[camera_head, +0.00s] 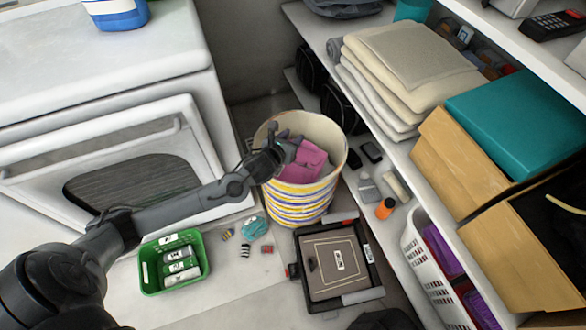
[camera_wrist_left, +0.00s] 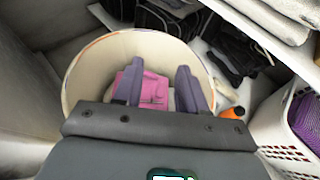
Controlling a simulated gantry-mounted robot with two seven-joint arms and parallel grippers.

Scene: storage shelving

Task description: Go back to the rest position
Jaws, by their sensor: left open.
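My left gripper (camera_head: 279,147) is at the mouth of a striped round basket (camera_head: 290,207), with its arm reaching in from the left. In the left wrist view its two fingers (camera_wrist_left: 157,86) are apart with a clear gap between them, over the basket (camera_wrist_left: 84,84). A pink cloth (camera_head: 305,163) lies in the basket below the fingers; it also shows in the left wrist view (camera_wrist_left: 153,92). I cannot tell whether the fingers touch it. My right gripper is not in view.
A green basket (camera_head: 147,275) with cans stands at the lower left. A black tray-like case (camera_head: 338,262) lies right of it. A white machine with an open door (camera_head: 110,150) is at left. Shelves with folded towels (camera_head: 410,62), boxes (camera_head: 455,168) and a white crate (camera_head: 428,270) line the right.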

